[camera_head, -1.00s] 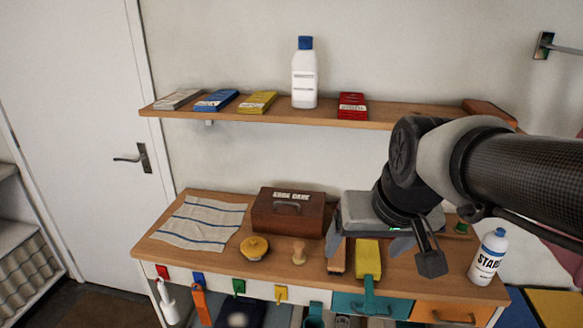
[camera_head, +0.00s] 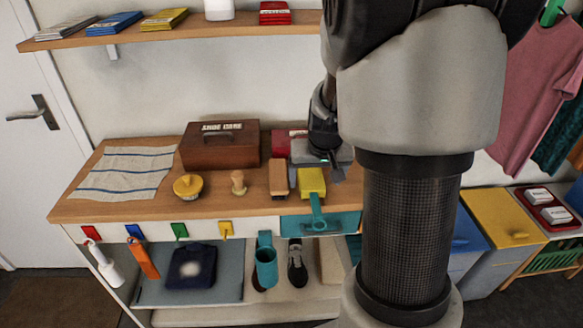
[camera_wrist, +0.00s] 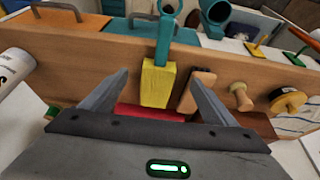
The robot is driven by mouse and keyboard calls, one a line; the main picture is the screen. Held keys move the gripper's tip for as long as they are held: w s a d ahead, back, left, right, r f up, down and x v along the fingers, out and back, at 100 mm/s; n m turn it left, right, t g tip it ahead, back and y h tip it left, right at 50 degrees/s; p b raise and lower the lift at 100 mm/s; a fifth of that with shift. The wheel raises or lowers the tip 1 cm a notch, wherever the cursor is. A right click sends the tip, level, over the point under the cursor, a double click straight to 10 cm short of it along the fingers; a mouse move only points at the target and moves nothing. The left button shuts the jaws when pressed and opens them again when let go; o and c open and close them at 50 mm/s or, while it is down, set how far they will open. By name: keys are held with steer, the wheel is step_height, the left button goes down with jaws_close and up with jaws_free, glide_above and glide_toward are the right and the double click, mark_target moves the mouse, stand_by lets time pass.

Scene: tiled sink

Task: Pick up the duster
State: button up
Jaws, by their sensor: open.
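The duster seems to be the yellow block (camera_head: 311,181) with a teal handle (camera_head: 318,212). It lies at the bench's front edge, its handle reaching out over the edge above a teal drawer. In the wrist view the yellow block (camera_wrist: 158,84) shows between my finger tips, with the handle (camera_wrist: 164,40) beyond it. My gripper (camera_head: 322,166) is open and empty, just behind the block in the head view. The wrist view shows both fingers of my gripper (camera_wrist: 158,76) spread either side of the block, with no contact visible. My arm hides the bench's right part.
A wooden-backed brush (camera_head: 279,178) lies close left of the yellow block. A small wooden-handled tool (camera_head: 238,182), a yellow round tin (camera_head: 187,186), a brown shoe-care box (camera_head: 220,145) and a striped cloth (camera_head: 125,172) are further left. A white bottle (camera_wrist: 14,74) stands opposite.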

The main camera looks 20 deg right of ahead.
mark_target(314, 188)
steer(key=b+x, duration=0.1)
steer(key=x, duration=0.6)
steer(key=shift+w+d, duration=0.15)
steer(key=c, duration=1.2)
step_height(314, 188, up, 10)
steer(key=shift+r+p, duration=0.1)
steer(key=shift+p, duration=0.85)
steer(key=shift+c, duration=0.2)
steer(key=o, duration=0.3)
steer(key=shift+c, duration=0.4)
